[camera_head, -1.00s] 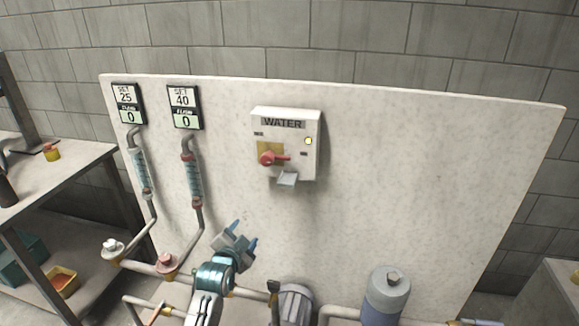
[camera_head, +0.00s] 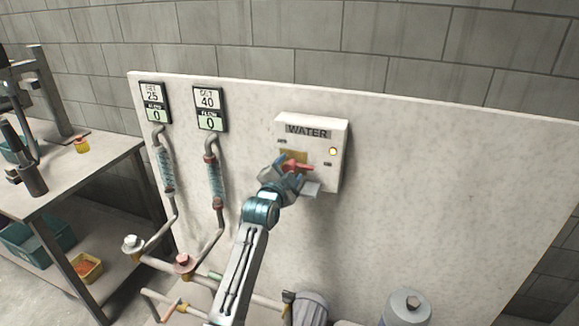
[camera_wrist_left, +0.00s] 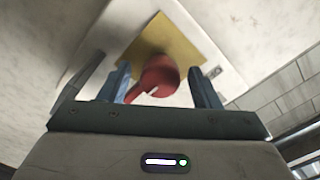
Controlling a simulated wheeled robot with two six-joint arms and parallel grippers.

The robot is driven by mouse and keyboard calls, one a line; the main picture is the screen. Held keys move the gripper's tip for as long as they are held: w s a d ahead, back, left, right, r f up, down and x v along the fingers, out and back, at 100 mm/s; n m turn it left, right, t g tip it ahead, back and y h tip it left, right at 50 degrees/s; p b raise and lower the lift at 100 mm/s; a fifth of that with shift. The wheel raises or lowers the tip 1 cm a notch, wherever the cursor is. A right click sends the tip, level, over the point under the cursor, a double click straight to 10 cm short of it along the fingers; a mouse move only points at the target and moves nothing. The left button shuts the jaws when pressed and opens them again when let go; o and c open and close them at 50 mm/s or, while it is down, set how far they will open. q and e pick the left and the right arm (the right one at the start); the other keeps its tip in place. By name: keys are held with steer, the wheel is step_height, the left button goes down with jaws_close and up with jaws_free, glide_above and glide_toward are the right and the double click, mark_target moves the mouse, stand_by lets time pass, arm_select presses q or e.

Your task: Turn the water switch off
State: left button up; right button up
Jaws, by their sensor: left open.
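In the left wrist view the red handle (camera_wrist_left: 160,76) lies between the two blue fingers of my left gripper (camera_wrist_left: 163,88), with gaps at both sides. I cannot tell whether a finger touches it. My right gripper is not in view.
Two flow displays reading 0, the 25 one (camera_head: 153,102) and the 40 one (camera_head: 209,108), hang left above pipes. A workbench (camera_head: 88,165) stands at left. The panel right of the box is bare.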

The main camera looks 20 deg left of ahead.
arm_select(q)
steer(key=shift+w, duration=0.45)
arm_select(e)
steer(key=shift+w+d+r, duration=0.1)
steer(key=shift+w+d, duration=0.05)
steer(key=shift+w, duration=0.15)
arm_select(q)
steer(key=shift+c, duration=0.3)
